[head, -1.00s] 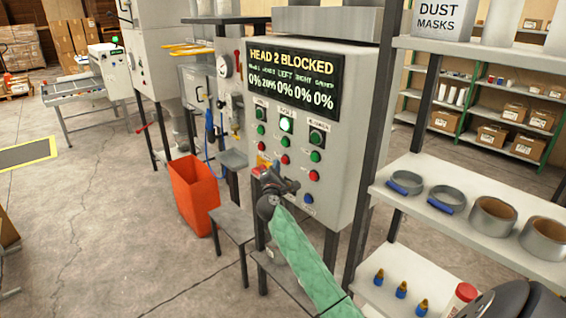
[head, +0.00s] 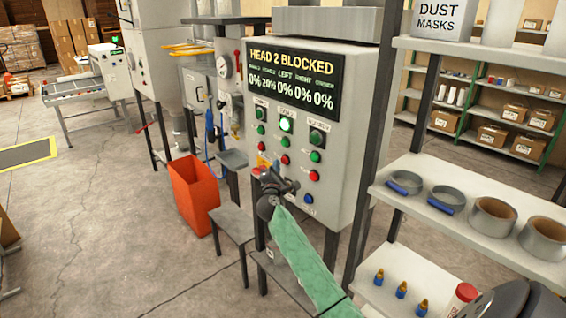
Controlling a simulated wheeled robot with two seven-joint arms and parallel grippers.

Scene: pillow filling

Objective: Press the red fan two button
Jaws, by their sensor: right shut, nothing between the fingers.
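A grey control panel (head: 349,135) stands at the centre, with buttons in three columns under a screen. Each column has a green button above a red one. The middle column's red button (head: 285,159) appears to be the red fan two button; the label above it is too blurred to read surely. A lit green lamp (head: 286,125) tops that column. My right gripper (head: 264,165) is shut and empty in front of the panel's lower left, below and left of that red button. I cannot tell whether it touches the panel. My left gripper is not in view.
The screen (head: 293,79) reads "HEAD 2 BLOCKED". A blue button (head: 308,199) is low on the panel. A shelf (head: 470,222) with tape rolls stands close on the right. An orange bin (head: 193,195) and a small grey table (head: 232,222) are left.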

